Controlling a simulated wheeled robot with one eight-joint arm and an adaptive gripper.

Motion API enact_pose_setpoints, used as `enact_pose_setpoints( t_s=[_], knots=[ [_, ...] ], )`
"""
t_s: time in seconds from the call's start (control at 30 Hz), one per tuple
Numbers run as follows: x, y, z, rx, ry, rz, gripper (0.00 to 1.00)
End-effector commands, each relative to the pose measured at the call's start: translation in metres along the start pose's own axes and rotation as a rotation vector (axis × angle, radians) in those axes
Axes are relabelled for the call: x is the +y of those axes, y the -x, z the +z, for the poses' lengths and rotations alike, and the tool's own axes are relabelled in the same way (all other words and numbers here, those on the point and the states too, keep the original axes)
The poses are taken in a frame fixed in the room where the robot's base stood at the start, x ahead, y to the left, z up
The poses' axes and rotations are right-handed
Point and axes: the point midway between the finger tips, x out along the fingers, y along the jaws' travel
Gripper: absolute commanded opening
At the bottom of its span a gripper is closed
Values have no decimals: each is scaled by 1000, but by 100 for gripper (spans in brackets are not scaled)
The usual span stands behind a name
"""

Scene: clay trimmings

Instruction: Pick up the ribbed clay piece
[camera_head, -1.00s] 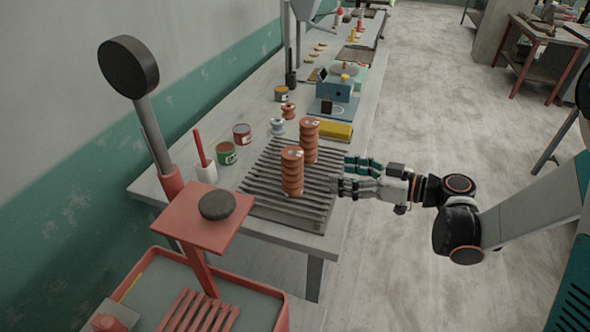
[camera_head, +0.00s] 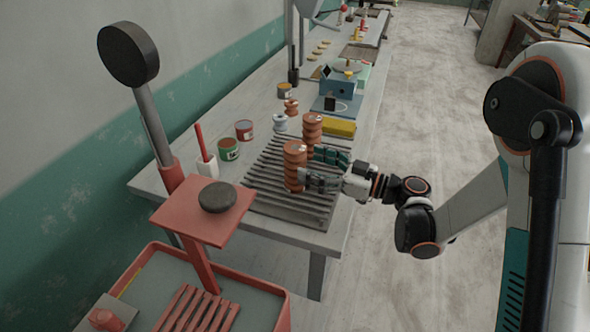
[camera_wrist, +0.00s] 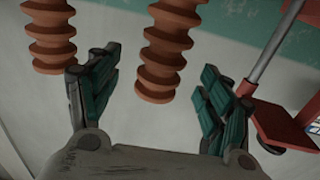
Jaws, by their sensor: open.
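Two orange-brown ribbed clay pieces stand upright on a slatted grey rack. The nearer ribbed clay piece (camera_head: 294,166) is at the rack's middle; the farther one (camera_head: 312,130) stands behind it. My gripper (camera_head: 318,168) is open, at the right side of the nearer piece, one finger overlapping it in the head view. In the wrist view one ribbed piece (camera_wrist: 165,50) lies ahead between the open fingers of my gripper (camera_wrist: 158,95). The other (camera_wrist: 49,38) is outside the left finger. Whether a finger touches either piece cannot be told.
The slatted rack (camera_head: 280,206) lies on a long grey bench (camera_head: 165,185). Cans (camera_head: 228,149), a small blue-grey spool (camera_head: 280,124) and a yellow block (camera_head: 340,127) are beside or behind it. A red stand (camera_head: 190,222) with a dark disc is at front left.

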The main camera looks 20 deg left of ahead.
Motion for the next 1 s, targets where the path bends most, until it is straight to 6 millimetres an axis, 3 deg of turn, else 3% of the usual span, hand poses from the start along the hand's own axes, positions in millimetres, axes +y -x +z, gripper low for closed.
enact_pose_setpoints(
  t_s=[0.17, 0.5, 0.73, 1.0],
  knots=[
    [-1, -9, 2, 0, 0, 0, 73],
    [-3, -52, 4, 0, 0, -1, 73],
    [-2, -54, 3, 0, 0, 1, 73],
    [-2, -53, 3, 0, 0, 1, 12]
  ],
)
